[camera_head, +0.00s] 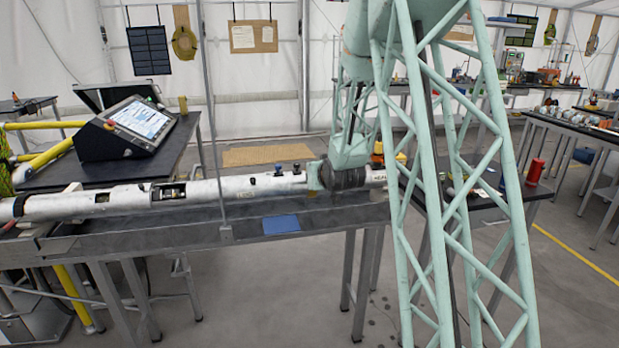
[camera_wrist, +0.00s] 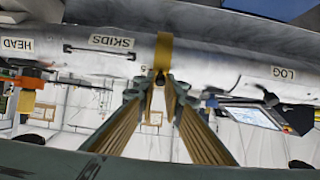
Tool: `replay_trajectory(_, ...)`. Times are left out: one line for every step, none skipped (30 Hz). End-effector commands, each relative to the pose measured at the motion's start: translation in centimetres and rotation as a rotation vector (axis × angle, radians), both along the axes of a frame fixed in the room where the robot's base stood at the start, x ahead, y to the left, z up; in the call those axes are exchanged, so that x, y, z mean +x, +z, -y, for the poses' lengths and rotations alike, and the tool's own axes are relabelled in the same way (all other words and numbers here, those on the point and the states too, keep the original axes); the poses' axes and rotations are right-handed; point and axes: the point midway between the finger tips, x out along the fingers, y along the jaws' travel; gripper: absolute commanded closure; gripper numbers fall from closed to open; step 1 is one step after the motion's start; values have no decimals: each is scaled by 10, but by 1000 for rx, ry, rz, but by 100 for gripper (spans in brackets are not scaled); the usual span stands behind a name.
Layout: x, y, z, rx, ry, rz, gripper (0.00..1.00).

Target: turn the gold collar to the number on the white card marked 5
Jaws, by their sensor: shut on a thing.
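The gold collar (camera_wrist: 164,48) is a narrow band around a long silver tube (camera_wrist: 210,72) in the wrist view. My gripper (camera_wrist: 160,88) is at the collar's lower part, with its fingertips close around a small dark piece there; exactly what they grip is partly hidden. A small white card with what looks like a 5 (camera_wrist: 143,71) sits just left of the collar. Other number cards cannot be made out. In the head view my gripper (camera_head: 346,178) is at the right part of the tube (camera_head: 225,190), and the collar is hidden there.
The tube lies along a dark bench (camera_head: 190,235) with a blue pad (camera_head: 281,224). A tablet console (camera_head: 130,126) stands behind left. A red can (camera_head: 535,171) is on a right table. The tube carries SKIDS (camera_wrist: 113,41), HEAD (camera_wrist: 17,45) and LOG (camera_wrist: 283,74) labels.

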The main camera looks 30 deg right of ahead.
Motion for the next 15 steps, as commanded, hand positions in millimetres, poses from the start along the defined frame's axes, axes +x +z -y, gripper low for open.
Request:
replay_trajectory(-2,-4,-2,2,2,-7,100)
replay_trajectory(-2,-4,-2,1,1,-6,100)
replay_trajectory(-2,-4,-2,1,1,-6,100)
replay_trajectory(-2,-4,-2,1,1,-6,100)
replay_trajectory(-2,-4,-2,1,1,-6,100)
replay_trajectory(-2,-4,-2,2,1,-7,100)
replay_trajectory(-2,-4,-2,2,1,-7,100)
replay_trajectory(-2,-4,-2,2,1,-7,100)
replay_trajectory(-2,-4,-2,2,1,-7,100)
replay_trajectory(-2,-4,-2,2,1,-7,100)
replay_trajectory(-2,-4,-2,3,1,-7,88)
replay_trajectory(-2,-4,-2,3,1,-7,85)
replay_trajectory(-2,-4,-2,2,1,-6,82)
replay_trajectory(-2,-3,-1,2,1,-6,79)
replay_trajectory(-2,-3,-1,2,1,-5,77)
